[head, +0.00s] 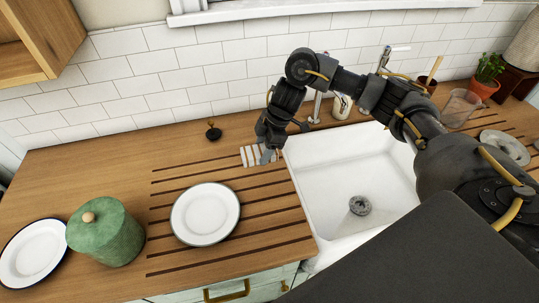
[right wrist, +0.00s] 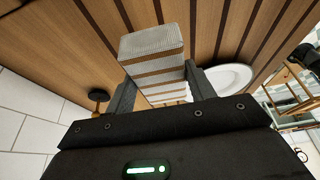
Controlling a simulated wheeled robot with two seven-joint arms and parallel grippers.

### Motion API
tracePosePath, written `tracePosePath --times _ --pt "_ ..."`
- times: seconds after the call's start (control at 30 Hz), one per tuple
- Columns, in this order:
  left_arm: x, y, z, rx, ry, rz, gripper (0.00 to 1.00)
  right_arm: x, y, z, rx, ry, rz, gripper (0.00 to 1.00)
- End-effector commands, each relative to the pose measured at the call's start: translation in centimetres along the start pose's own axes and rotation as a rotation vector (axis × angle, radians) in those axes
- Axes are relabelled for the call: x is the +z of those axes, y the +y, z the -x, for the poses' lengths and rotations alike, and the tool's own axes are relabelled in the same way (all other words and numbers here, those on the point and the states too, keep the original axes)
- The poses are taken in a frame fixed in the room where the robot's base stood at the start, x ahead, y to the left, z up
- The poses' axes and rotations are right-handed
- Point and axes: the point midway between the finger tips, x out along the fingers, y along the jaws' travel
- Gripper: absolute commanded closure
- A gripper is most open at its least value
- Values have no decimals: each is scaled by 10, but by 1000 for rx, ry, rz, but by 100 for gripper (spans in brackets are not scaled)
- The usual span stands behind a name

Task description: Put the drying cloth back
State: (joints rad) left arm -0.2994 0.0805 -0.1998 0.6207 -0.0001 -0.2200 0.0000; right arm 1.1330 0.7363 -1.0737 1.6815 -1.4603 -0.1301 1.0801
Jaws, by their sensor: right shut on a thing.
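The drying cloth (head: 249,156) is white with orange-brown stripes. It is at the back of the grooved wooden drainboard, just left of the sink. My right gripper (head: 266,152) is over it, fingers pointing down. In the right wrist view the folded cloth (right wrist: 152,45) sits between the two fingers of the right gripper (right wrist: 160,88), which is shut on it. The cloth is close to the wood; I cannot tell whether it touches it. The gripper hides part of the cloth in the head view. My left gripper is not in view.
A white plate (head: 205,214) lies on the drainboard in front of the cloth. A green lidded jar (head: 105,235) and another plate (head: 30,254) stand at left. A small black object (head: 213,133) is near the tiled wall. The white sink (head: 345,185) is at right.

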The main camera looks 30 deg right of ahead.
Motion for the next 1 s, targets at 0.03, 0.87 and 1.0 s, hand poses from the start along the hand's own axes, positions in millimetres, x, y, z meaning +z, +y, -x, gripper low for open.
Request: tracePosePath --times 0.03,0.87,1.0 --pt "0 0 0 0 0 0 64 8 3 -6 -1 2 -6 67" --pt "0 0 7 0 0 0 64 46 16 -51 2 2 1 67" --pt "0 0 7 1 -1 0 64 46 16 -51 2 2 1 67"
